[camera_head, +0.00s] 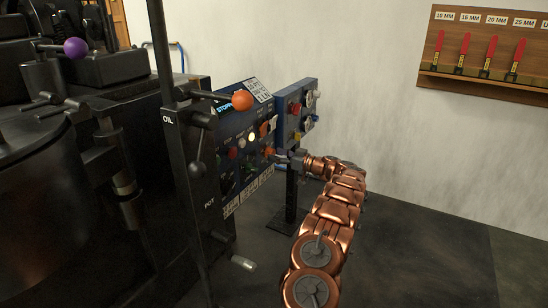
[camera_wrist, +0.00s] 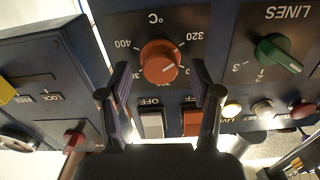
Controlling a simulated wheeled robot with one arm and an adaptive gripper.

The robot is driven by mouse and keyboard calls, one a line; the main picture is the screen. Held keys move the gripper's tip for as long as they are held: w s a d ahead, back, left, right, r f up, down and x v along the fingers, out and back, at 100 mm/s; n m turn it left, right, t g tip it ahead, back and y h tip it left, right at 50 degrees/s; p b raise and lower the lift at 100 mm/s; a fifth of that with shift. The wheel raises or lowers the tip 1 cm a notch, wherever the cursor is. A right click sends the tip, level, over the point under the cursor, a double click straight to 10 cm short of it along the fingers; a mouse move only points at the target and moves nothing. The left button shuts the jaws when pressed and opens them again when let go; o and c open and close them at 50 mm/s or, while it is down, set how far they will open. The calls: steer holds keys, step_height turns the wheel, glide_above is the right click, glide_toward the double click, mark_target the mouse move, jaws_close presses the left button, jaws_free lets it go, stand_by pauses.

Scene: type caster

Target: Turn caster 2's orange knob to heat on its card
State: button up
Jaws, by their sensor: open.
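In the wrist view an orange knob (camera_wrist: 158,60) sits on a dark panel dial marked 400, 320 and °C. A pale line shows on the knob's lower right side, beside a partly hidden number. My gripper (camera_wrist: 162,76) is open, with one finger left and one right of the knob; I cannot tell whether they touch it. In the head view my gripper (camera_head: 286,157) is at the blue control panel (camera_head: 229,166), at the right end of its lower row. White cards (camera_head: 258,90) show on the panel, their text too small to read.
In the wrist view a green knob (camera_wrist: 280,54) marked LINES is to the right. A grey switch (camera_wrist: 151,124) and an orange switch (camera_wrist: 191,121) lie below the dial. A second panel with a red knob (camera_wrist: 74,138) is at left. An orange ball lever (camera_head: 242,100) stands before the panel.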

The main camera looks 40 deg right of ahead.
steer(key=shift+w+a, duration=0.2)
steer(key=shift+w, duration=0.45)
steer(key=c, duration=1.1)
steer(key=shift+a, duration=0.15)
steer(key=shift+c, duration=0.2)
